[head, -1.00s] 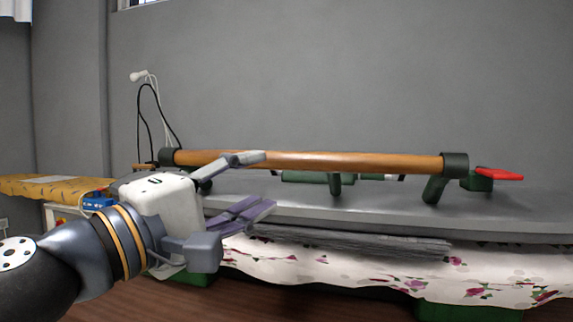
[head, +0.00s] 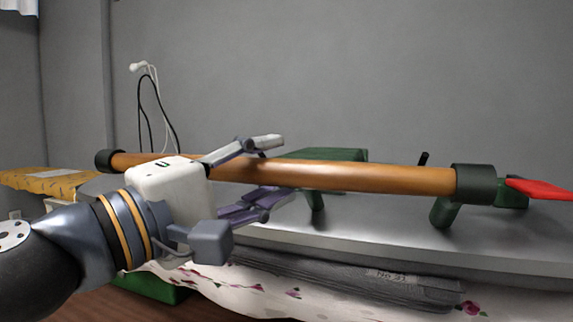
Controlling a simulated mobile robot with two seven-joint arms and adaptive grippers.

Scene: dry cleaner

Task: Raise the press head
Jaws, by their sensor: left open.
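The press head (head: 385,238) is a long grey metal plate, low over the floral-covered pressing bed (head: 215,281). A brown wooden handle bar (head: 380,177) with black end caps runs along its front on green brackets. My left gripper (head: 275,170) is open at the bar's left-middle part. One finger shows above the bar and the other below it, so the bar appears to lie between them. I cannot tell whether either finger touches it. My right gripper is not in view.
A folded grey garment (head: 350,277) lies on the bed under the press head's front edge. A red lever (head: 540,189) sticks out at the right. A yellow patterned board (head: 45,180) stands at the left. Dark and white cables (head: 147,100) rise behind the bar.

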